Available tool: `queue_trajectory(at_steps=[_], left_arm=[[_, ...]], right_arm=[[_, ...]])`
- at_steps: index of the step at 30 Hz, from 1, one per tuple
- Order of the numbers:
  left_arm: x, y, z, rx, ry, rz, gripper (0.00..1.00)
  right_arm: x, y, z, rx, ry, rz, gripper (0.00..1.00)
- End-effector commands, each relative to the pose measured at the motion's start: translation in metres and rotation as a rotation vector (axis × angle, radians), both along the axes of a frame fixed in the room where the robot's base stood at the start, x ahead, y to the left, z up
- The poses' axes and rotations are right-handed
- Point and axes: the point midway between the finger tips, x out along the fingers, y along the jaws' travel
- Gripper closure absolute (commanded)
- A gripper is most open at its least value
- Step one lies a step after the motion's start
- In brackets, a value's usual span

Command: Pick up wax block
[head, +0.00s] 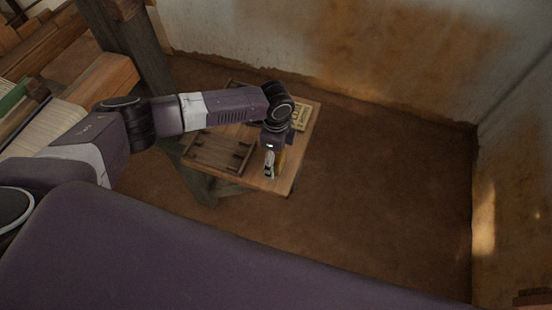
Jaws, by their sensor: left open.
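My left gripper (269,176) points down over the front right part of a small wooden table (262,185). It is open. A small yellowish piece, possibly the wax block (281,160), shows just behind and to the right of the fingers, and the gripper hides part of it. I cannot tell whether the fingers touch it or stand around it. My right gripper is not in view.
A dark wooden tray or frame (207,151) lies on the table left of the gripper. A flat yellowish patterned item (301,117) lies at the back right corner. Loom timbers (104,77) stand at the left. The brown floor (390,190) to the right is clear.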

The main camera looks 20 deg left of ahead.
Motion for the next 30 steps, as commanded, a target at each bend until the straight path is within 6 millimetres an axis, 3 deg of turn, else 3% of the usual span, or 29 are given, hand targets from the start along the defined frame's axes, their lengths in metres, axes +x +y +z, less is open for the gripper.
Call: queue_trajectory(at_steps=[2,15,25,30], left_arm=[[0.0,0.0,0.0,0.0,0.0,0.0,0.31],[0.0,0.0,0.0,0.0,0.0,0.001,0.8],[0.001,0.0,0.004,-0.001,-0.001,0.001,0.81],[0.001,-0.001,0.018,-0.003,-0.002,0.001,0.81]], right_arm=[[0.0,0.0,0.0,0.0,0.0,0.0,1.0],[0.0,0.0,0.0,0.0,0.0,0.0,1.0],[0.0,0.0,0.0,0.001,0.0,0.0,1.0],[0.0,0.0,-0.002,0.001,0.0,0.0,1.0]])
